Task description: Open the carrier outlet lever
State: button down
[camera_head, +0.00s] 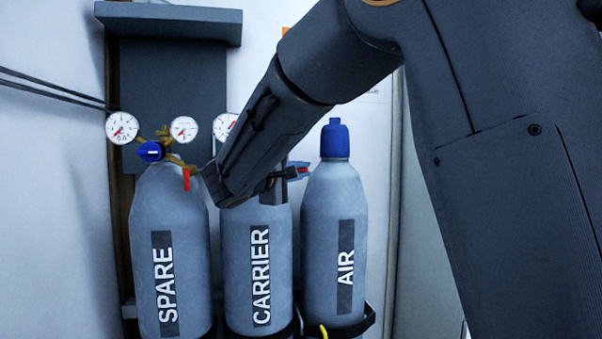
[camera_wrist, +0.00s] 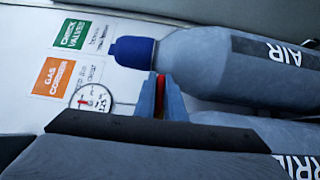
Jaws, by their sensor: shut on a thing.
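The grey CARRIER cylinder (camera_head: 238,270) stands in the middle of three, with its top and regulator largely hidden behind my arm. My gripper (camera_head: 298,170) is at the right of the carrier's top, beside the AIR cylinder's shoulder. In the wrist view its blue-grey fingers (camera_wrist: 161,100) are shut on a small red lever (camera_wrist: 160,84). The lever's red tip (camera_head: 303,169) also shows at the fingertips in the head view. The lever's joint to the regulator is hidden. The carrier cylinder (camera_wrist: 230,120) shows in part at the lower right of the wrist view.
The SPARE cylinder (camera_head: 170,240) stands left, with gauges (camera_head: 122,128), a blue knob (camera_head: 150,152) and its own red lever (camera_head: 186,179) hanging down. The blue-capped AIR cylinder (camera_head: 335,220) stands close on the right. An orange GAS CORNER sign (camera_wrist: 60,77) is on the wall.

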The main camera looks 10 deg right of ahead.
jog(key=c, duration=1.8)
grip_release()
jog(key=shift+c, duration=0.2)
jog(key=b+v, duration=0.2)
jog(key=v, duration=0.5)
jog(key=shift+s+a, duration=0.3)
jog(key=shift+s, duration=0.05)
